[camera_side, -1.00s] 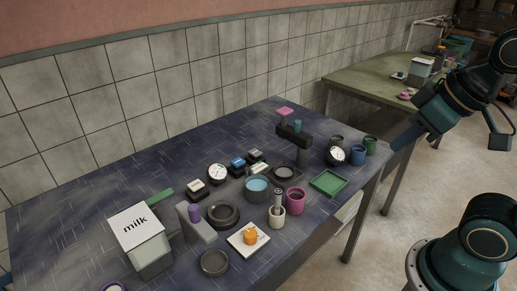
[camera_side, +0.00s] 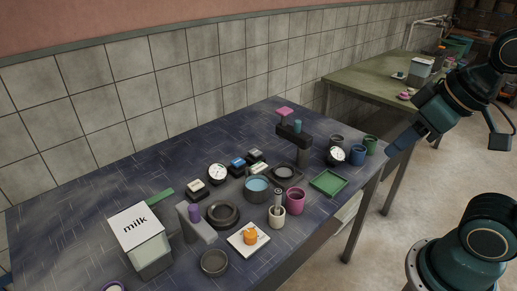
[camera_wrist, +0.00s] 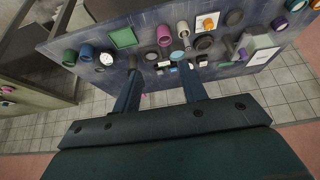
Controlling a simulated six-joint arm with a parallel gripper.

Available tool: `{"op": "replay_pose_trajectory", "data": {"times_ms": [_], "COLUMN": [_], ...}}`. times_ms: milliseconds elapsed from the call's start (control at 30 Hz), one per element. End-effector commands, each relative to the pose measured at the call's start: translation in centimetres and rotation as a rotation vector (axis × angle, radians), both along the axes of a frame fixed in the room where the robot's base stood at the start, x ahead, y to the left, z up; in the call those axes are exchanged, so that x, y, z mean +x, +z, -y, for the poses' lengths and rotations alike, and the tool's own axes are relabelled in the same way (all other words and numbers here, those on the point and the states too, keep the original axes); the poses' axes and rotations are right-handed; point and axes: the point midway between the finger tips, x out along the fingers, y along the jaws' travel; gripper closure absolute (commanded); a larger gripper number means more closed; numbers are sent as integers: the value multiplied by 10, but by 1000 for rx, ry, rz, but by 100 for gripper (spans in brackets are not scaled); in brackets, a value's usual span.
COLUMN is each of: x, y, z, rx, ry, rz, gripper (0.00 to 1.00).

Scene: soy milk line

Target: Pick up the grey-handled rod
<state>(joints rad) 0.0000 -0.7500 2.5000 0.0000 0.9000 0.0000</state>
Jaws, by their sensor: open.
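The grey-handled rod (camera_side: 278,197) stands upright in a small cream cup (camera_side: 277,218) near the front of the blue table. In the wrist view the cream cup (camera_wrist: 182,27) shows near the top, with a grey rod end (camera_wrist: 184,41) pointing down the picture. My gripper (camera_side: 392,148) is at the table's right end in the side view, well away from the rod and above the floor side of the edge. In the wrist view my gripper (camera_wrist: 159,70) has its two fingers spread apart with nothing between them.
A pink cup (camera_side: 296,201) stands close right of the cream cup, and a blue-filled pot (camera_side: 257,189) is behind it. A plate with an orange object (camera_side: 250,237) is in front left. A green tray (camera_side: 328,182) lies right. A dark stand (camera_side: 292,134) rises behind.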

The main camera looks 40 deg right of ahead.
Motion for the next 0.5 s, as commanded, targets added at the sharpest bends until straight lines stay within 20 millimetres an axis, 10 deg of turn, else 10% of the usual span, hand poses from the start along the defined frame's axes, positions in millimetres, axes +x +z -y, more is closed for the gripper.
{"op": "replay_pose_trajectory", "data": {"times_ms": [500], "x": [29], "y": [3], "z": [-6], "rx": [-69], "ry": [167], "rz": [-67], "gripper": [58]}}
